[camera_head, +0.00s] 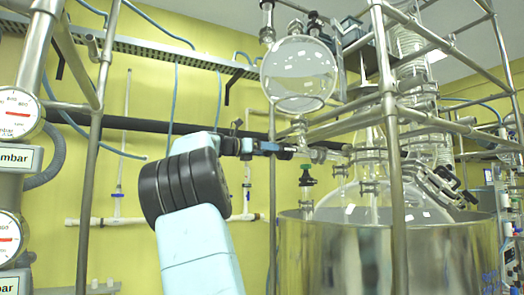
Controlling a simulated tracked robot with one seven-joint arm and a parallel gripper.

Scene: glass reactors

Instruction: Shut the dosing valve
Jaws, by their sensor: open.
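A round glass dosing vessel (300,75) hangs in the metal frame at upper centre. Below its neck is a narrow glass fitting, which looks like the dosing valve (299,128); its handle is too small to make out, so I cannot tell its position. My arm rises from the bottom and reaches right. My gripper (286,152) is at its end, small in view, just left of and slightly below this fitting. It is open. I cannot tell whether its fingers touch the glass or are around anything.
A metal frame post (388,110) stands right of the valve. A large glass reactor flask (365,200) sits in a steel vessel (340,255) below. A green-topped fitting (307,178) is just under my gripper. Pressure gauges (15,115) are at the left.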

